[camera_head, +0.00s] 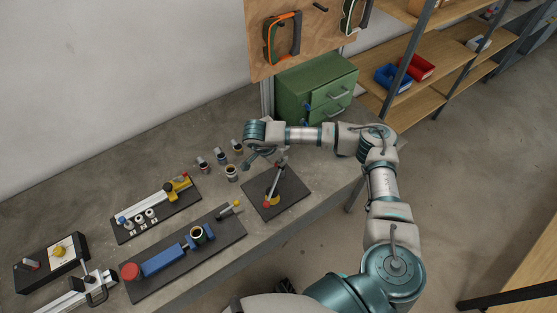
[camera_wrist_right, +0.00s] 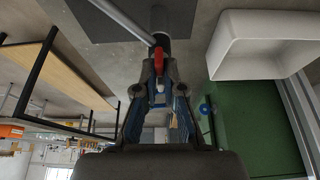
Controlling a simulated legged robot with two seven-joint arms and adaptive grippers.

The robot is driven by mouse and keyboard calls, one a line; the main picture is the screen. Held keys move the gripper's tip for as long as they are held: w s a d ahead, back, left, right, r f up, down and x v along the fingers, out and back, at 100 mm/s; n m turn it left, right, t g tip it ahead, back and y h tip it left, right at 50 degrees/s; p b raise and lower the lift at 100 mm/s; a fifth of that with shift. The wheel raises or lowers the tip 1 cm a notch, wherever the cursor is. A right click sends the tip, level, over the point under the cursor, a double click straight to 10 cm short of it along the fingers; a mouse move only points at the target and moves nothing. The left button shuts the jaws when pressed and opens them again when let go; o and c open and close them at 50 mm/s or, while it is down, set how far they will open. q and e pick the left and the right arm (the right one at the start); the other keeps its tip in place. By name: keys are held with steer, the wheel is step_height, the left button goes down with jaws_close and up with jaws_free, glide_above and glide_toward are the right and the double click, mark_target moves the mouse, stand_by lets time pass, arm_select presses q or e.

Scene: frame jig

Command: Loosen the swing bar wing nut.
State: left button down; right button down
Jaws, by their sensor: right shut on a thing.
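The swing bar fixture stands on a dark square plate (camera_head: 291,193) near the bench's right end. Its pale bar (camera_head: 276,182) slants up from a red and yellow end low on the plate to a grey top by my right gripper (camera_head: 270,154). In the wrist view a small red piece, seemingly the wing nut (camera_wrist_right: 158,60), sits between the fingertips of my right gripper (camera_wrist_right: 158,78), beside a dark post (camera_wrist_right: 160,20). The right gripper is shut on it. In the head view the nut is hidden by the hand.
Several small jars (camera_head: 231,172) stand left of the plate. Other fixtures lie on dark boards (camera_head: 222,243) further left. A green cabinet (camera_head: 300,92) stands behind my right arm. A white box (camera_wrist_right: 265,45) shows in the wrist view.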

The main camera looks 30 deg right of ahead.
arm_select(q)
steer(key=shift+w, duration=0.25)
arm_select(e)
steer(key=shift+w+d+r, duration=0.1)
steer(key=shift+w+r, duration=0.05)
steer(key=shift+r, duration=0.1)
steer(key=c, duration=1.3)
jaws_free()
arm_select(q)
steer(key=shift+r, duration=0.1)
arm_select(e)
steer(key=shift+f, duration=0.2)
arm_select(q)
steer(key=shift+d, duration=0.1)
arm_select(e)
steer(key=v, duration=1.2)
steer(key=shift+f, duration=0.1)
